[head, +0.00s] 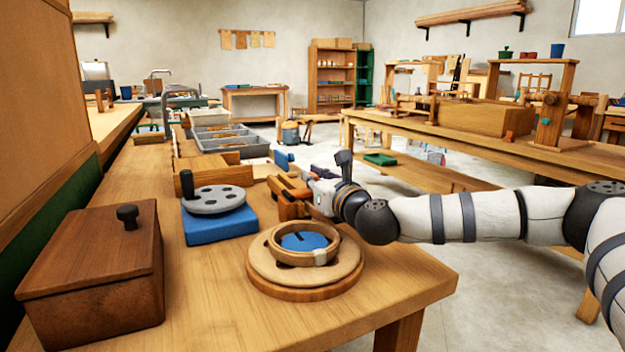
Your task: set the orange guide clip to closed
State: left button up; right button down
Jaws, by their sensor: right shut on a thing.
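The orange guide clip (286,188) is at the right edge of the near workbench, on a brown wooden fixture (290,211). My right gripper (308,186) reaches in from the right and is shut on the clip. The fingertips and part of the clip are hidden by the gripper body, so I cannot tell the clip's exact position. My left gripper is not in view.
A round wooden stand with a ring and blue disc (262,267) sits in front of the fixture. A grey perforated disc (213,199) rests over a blue block (219,226). A lidded brown box (95,270) stands at left. Grey trays (228,141) are behind.

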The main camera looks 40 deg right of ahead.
jog(key=c, duration=1.7)
grip_release()
jog(key=v, duration=1.2)
jog(key=shift+s+f, duration=0.1)
